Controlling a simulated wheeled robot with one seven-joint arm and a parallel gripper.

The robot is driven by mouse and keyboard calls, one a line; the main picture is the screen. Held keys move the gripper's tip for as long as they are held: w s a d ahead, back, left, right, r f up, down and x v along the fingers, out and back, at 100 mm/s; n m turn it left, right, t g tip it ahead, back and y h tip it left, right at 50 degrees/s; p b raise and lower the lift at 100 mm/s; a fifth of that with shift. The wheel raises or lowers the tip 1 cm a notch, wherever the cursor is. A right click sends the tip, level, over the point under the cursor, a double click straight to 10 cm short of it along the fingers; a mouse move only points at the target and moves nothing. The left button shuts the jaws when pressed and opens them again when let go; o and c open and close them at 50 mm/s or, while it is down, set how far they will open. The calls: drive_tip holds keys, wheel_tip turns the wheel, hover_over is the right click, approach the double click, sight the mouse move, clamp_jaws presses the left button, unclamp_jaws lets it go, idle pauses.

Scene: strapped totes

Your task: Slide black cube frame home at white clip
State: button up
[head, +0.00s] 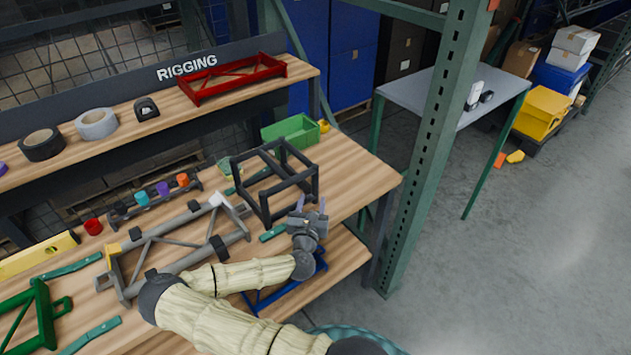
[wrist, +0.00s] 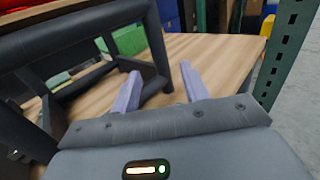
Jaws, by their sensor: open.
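The black cube frame (head: 316,183) stands upright on the wooden bench, right of the grey tube frame (head: 190,263). The white clip (head: 217,199) sits at the upper right corner of that grey frame, left of the cube frame and apart from it. My gripper (head: 311,205) is open at the cube frame's near right side. In the wrist view, its lavender fingers (wrist: 159,80) are spread, with a dark post of the cube frame (wrist: 154,38) beyond them, nearer the left finger. I cannot tell whether they touch the post. Nothing shows held between the fingertips.
A green bin (head: 292,130) stands just behind the cube frame. A green bar (head: 272,232) lies near its front. A yellow clip (head: 113,250) and dark clips sit on the grey frame. A green rack post (head: 425,150) rises right of the bench.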

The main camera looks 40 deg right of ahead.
sight(316, 182)
drive_tip(key=p+x, duration=0.1)
drive_tip(key=x, duration=0.8)
drive_tip(key=shift+w+d, duration=0.1)
clamp_jaws()
idle(1.1)
unclamp_jaws()
